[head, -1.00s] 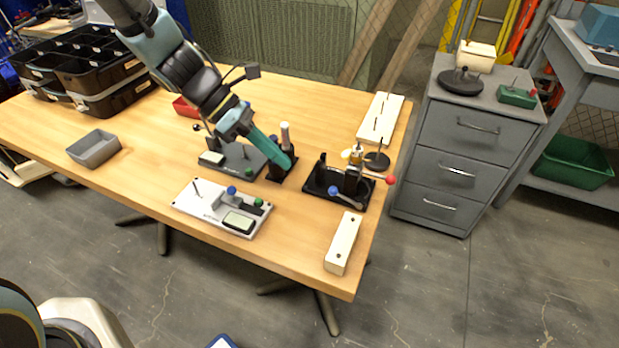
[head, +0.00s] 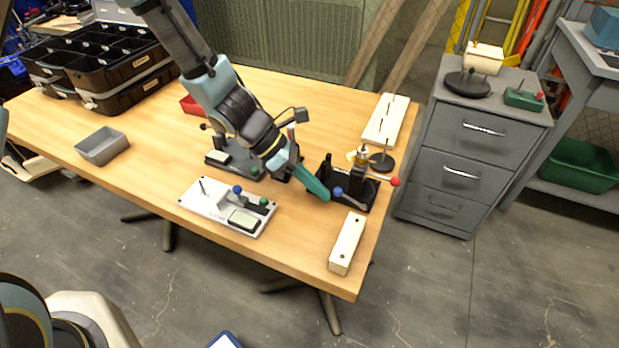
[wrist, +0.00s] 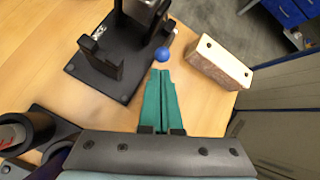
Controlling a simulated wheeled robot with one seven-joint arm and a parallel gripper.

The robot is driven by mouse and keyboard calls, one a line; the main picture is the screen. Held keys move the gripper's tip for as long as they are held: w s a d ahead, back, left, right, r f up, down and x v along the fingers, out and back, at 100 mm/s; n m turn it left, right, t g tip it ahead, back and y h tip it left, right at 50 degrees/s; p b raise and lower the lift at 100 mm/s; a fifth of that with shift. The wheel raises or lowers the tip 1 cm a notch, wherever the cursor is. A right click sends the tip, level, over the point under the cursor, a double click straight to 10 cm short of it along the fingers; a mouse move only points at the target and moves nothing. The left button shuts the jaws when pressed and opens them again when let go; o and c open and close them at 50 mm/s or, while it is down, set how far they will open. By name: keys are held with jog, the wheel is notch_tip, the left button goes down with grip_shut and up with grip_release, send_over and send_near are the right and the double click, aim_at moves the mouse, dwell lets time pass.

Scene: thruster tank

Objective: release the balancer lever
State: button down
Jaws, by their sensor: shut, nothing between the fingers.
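A black fixture (head: 326,179) with a brass-coloured part stands near the right end of the table. A lever with a blue ball knob (head: 338,191) sticks out at its front, and one with a red ball knob (head: 395,182) at its right. No label shows which is the balancer lever. My gripper (head: 325,197), with green fingers pressed together and empty, is at the fixture's front left. In the wrist view the fingertips (wrist: 160,73) point at the blue knob (wrist: 162,54), with a small gap in the picture. The red knob is not in the wrist view.
A pale wooden block with two holes (head: 347,243) lies just in front of the fixture. A light plate with knobs (head: 215,207) is to the left. A black cylindrical holder (wrist: 25,132) is near the gripper's left. The table's front right is mostly clear.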

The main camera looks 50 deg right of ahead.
aim_at(336, 194)
jog(key=shift+s, duration=0.1)
dwell(0.3)
jog(key=shift+r+t+p, duration=0.35)
jog(key=shift+t+p, duration=0.05)
jog(key=shift+p, duration=0.2)
jog(key=shift+s+d+r+t+y+p, duration=0.1)
jog(key=shift+s+r+t+y+p, duration=0.2)
jog(key=shift+p, duration=0.25)
jog(key=shift+s+d+r+t+y+p, duration=0.1)
jog(key=shift+r+t+y+p, duration=0.1)
jog(key=shift+r+t+p, duration=0.25)
jog(key=shift+s+r+t+p, duration=0.1)
jog(key=shift+r+t+p, duration=0.15)
jog(key=shift+p, duration=0.2)
jog(key=shift+s+r+p, duration=0.15)
jog(key=shift+r+p, duration=0.15)
jog(key=shift+p, duration=0.25)
jog(key=s+r+p, duration=0.1)
jog(key=s, duration=0.1)
jog(key=s+d+r+p, duration=0.1)
jog(key=s+r, duration=0.1)
jog(key=shift+d+p, duration=0.15)
jog(key=shift+p, duration=0.2)
